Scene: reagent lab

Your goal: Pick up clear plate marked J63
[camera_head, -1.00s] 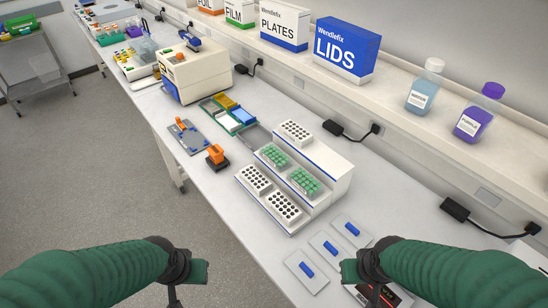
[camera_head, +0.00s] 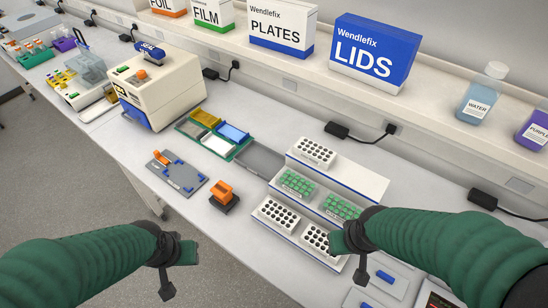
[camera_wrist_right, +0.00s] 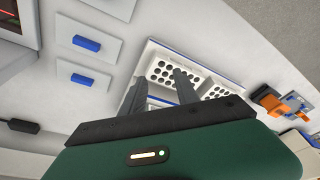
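A white stepped rack (camera_head: 358,184) holds several plates: white ones with dark wells, one on top (camera_head: 315,151) and two on the lowest step (camera_head: 278,215), and two with green wells on the middle step (camera_head: 297,184). No marking J63 is readable, and I cannot tell which plate is the clear one. My right gripper (camera_head: 347,256) is open and empty, in front of the rack's lower right end, partly hiding a plate. In the right wrist view its fingers (camera_wrist_right: 160,85) stand apart before the rack (camera_wrist_right: 205,66). My left gripper (camera_head: 180,268) looks open and empty, left of the bench edge.
A green tray (camera_head: 242,153) with coloured blocks, a grey tray (camera_head: 262,160), a grey platform (camera_head: 177,173) and an orange-topped device (camera_head: 223,196) are left of the rack. A sealing machine (camera_head: 157,92) stands behind. Flat pads with blue blocks (camera_head: 385,277) lie at right.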

